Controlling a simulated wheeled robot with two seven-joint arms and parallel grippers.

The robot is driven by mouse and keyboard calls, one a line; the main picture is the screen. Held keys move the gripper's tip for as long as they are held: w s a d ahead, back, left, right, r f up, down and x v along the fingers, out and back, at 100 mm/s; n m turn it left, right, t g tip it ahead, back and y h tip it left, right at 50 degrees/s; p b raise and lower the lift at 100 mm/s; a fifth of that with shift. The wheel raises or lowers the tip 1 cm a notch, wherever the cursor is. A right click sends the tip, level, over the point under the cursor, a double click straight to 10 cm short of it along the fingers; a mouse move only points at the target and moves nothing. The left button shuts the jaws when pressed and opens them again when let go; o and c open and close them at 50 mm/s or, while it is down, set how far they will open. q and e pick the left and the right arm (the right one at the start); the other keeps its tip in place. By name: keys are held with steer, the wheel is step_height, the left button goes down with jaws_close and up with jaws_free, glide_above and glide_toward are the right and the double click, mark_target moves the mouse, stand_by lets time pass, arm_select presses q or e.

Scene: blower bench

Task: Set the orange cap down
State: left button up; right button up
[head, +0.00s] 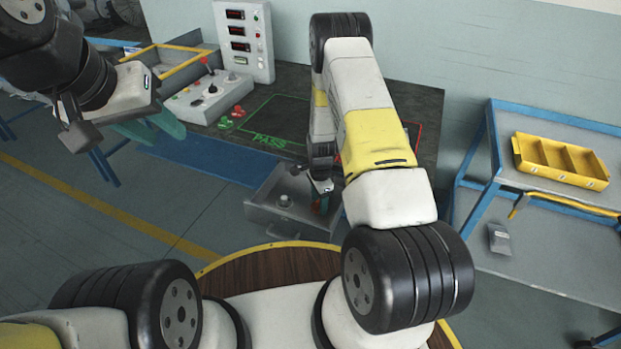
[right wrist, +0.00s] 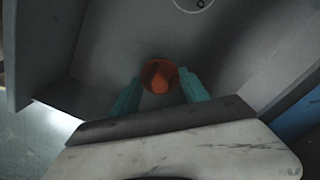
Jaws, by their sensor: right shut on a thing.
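The orange cap (right wrist: 158,75) shows in the right wrist view between the two teal fingers of my right gripper (right wrist: 161,86), which is shut on it. Grey walls and a grey floor surround it there. In the head view my right gripper (head: 322,203) is low over the right part of a grey open box (head: 262,214); the cap is hidden there by my arm. I cannot tell whether the cap touches the box floor. My left gripper (head: 150,127) is open and empty, with its teal fingers apart, above the left side of the bench.
A small metal knobbed part (head: 284,201) stands in the grey box. Behind are a dark mat marked PASS (head: 270,142), a control box with a joystick (head: 208,97) and a panel with red displays (head: 243,40). A yellow divided bin (head: 560,162) sits on the right cart.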

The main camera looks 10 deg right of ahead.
steer(key=shift+f, duration=0.1)
steer(key=o, duration=1.3)
